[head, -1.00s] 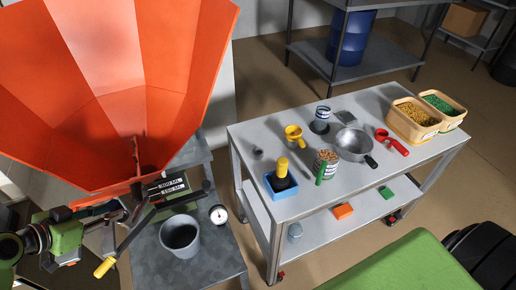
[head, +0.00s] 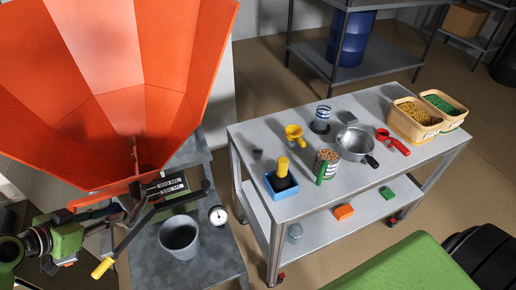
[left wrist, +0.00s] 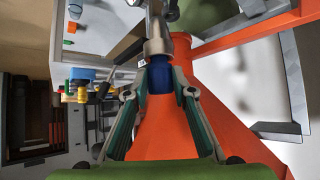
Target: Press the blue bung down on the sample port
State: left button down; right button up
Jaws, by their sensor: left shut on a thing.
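The blue bung (left wrist: 162,78) shows in the left wrist view between my left gripper's fingertips (left wrist: 161,92). The gripper is shut on it. The far end of the bung meets a grey metal tube, the sample port (left wrist: 156,35), and lines up with it. I cannot tell how deep the bung sits in the port. My right gripper is not in view.
A yellow-ended lever (head: 103,268) slants below my left gripper. A grey bucket (head: 179,237) and a round dial (head: 217,215) are to its right. A trolley (head: 237,140) with scoops, tubs and a pan stands further right.

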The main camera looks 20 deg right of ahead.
pick_arm(q)
jog(key=shift+s+f+b, duration=0.1)
jog(key=shift+f+b, duration=0.3)
jog(key=shift+f, duration=0.2)
jog(key=c, duration=1.6)
grip_release()
jog(key=shift+c, duration=0.2)
